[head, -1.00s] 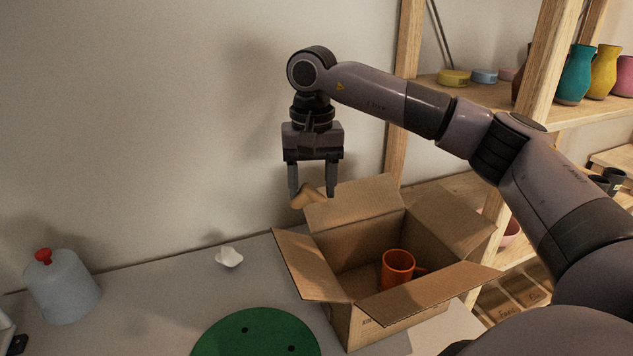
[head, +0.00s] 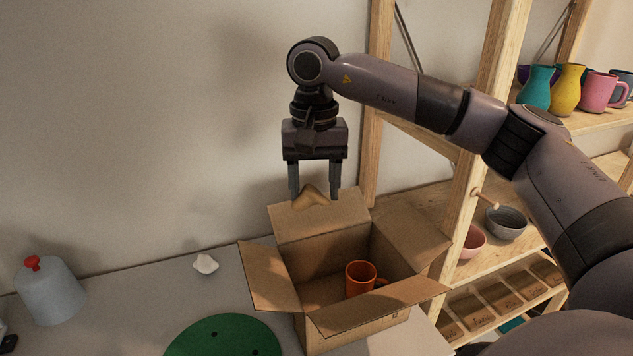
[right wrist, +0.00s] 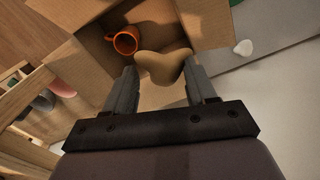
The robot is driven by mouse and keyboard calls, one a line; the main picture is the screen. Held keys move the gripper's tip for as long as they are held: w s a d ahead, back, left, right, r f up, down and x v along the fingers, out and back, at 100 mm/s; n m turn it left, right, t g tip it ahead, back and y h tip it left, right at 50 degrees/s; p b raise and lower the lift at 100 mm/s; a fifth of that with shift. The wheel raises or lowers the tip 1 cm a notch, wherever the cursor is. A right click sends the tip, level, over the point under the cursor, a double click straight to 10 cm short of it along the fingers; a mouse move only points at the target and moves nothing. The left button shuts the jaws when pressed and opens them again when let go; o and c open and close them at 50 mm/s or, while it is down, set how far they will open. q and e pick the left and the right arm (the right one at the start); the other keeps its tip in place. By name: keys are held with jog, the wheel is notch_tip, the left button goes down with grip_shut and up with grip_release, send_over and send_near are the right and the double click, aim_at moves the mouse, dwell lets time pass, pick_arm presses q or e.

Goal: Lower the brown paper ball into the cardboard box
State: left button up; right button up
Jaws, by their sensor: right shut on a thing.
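The brown paper ball (head: 311,197) is a crumpled tan lump held between the fingertips of my right gripper (head: 314,190). It hangs above the far left part of the open cardboard box (head: 345,319), in front of its raised back flap. In the right wrist view the paper ball (right wrist: 163,66) sits between the two fingers of the right gripper (right wrist: 164,75), with the box (right wrist: 75,14) beneath it. An orange mug (head: 360,279) stands inside the box; it also shows in the right wrist view (right wrist: 125,40). My left gripper is in neither view.
The box's flaps stand open outward. Wooden shelves with pottery (head: 505,222) stand at the right.

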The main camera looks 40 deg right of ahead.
jog(key=shift+f, duration=0.5)
notch_tip(320, 180, down, 9)
jog(key=b, duration=0.6)
notch_tip(320, 180, down, 9)
jog(key=b, duration=0.6)
jog(key=shift+f+b, duration=0.65)
jog(key=shift+f, duration=0.15)
jog(key=shift+f+b, duration=0.9)
jog(key=shift+f, duration=0.45)
